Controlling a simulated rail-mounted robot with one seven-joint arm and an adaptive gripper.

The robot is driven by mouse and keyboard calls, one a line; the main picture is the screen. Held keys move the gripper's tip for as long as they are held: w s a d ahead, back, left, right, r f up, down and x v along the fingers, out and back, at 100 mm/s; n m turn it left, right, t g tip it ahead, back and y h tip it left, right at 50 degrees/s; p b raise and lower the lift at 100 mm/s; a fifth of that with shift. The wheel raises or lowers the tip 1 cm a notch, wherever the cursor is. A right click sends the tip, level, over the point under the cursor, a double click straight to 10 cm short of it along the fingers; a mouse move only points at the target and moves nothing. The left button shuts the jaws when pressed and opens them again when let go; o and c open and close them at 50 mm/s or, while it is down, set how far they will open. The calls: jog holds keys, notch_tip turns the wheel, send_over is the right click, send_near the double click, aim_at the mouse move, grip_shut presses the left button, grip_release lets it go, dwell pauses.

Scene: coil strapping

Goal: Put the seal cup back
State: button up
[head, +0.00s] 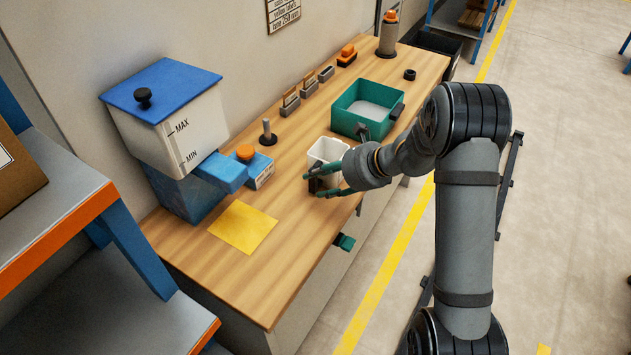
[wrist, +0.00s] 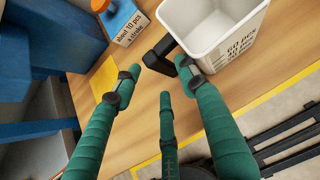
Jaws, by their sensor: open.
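The seal cup (head: 327,151) is a white, square, open-topped cup standing upright on the wooden bench. In the wrist view the cup (wrist: 207,24) shows black print on its side and a black handle (wrist: 159,54). My gripper (head: 322,184) is at the near side of the cup, in front of the handle. In the wrist view its green fingers (wrist: 160,80) are spread and empty, with the handle at the tips of two of them. I cannot tell whether they touch it. A flat yellow square (head: 243,227) lies bare on the bench, left of the cup.
A blue-lidded dispenser (head: 170,118) with MAX and MIN marks stands at the left. Beside it is an orange-topped block (head: 250,165) and a short post (head: 267,134). A green tray (head: 362,107) sits beyond the cup. The front left of the bench is clear.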

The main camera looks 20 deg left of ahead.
jog(key=v, duration=0.9)
